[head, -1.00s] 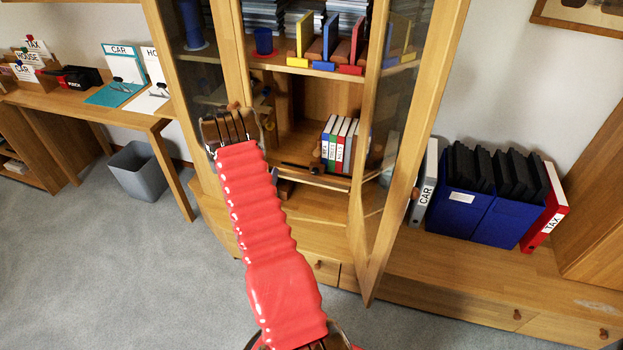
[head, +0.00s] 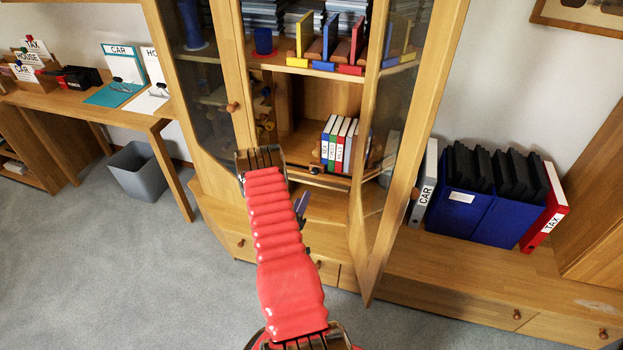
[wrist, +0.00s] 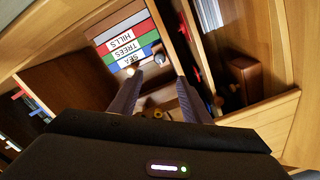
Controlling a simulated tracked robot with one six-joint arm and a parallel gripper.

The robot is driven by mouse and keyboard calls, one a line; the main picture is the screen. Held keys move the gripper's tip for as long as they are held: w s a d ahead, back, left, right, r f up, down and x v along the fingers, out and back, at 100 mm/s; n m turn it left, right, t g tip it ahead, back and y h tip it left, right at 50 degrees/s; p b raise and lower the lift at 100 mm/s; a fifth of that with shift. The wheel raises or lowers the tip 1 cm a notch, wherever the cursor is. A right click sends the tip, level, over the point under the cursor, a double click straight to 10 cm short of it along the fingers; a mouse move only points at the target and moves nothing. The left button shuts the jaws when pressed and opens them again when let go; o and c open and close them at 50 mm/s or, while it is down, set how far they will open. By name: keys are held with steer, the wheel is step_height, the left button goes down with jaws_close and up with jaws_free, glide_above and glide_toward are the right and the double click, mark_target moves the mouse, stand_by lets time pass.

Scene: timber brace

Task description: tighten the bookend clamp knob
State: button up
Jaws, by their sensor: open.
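A row of several slim binders (head: 340,145) stands on the cabinet's middle shelf in the head view. In the wrist view the binders (wrist: 122,42) read HILLS, TREES and SEA. One finger (head: 301,203) shows in the head view below the shelf; the rest is mostly behind my red arm.
An open glass door (head: 384,190) stands right of the shelf opening, and a closed glass door (head: 205,90) is on the left. Coloured bookends (head: 325,45) stand on the shelf above. Large binders (head: 490,195) sit on the low cabinet at right.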

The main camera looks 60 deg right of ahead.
mark_target(314, 173)
steer(key=d, duration=0.4)
steer(key=w+d, duration=0.1)
steer(key=d, duration=0.4)
steer(key=w+d, duration=0.1)
steer(key=d, duration=0.3)
steer(key=shift+d, duration=0.2)
steer(key=shift+c, duration=0.3)
steer(key=c, duration=0.9)
steer(key=shift+a, duration=0.2)
steer(key=shift+c, duration=0.4)
steer(key=shift+d, duration=0.1)
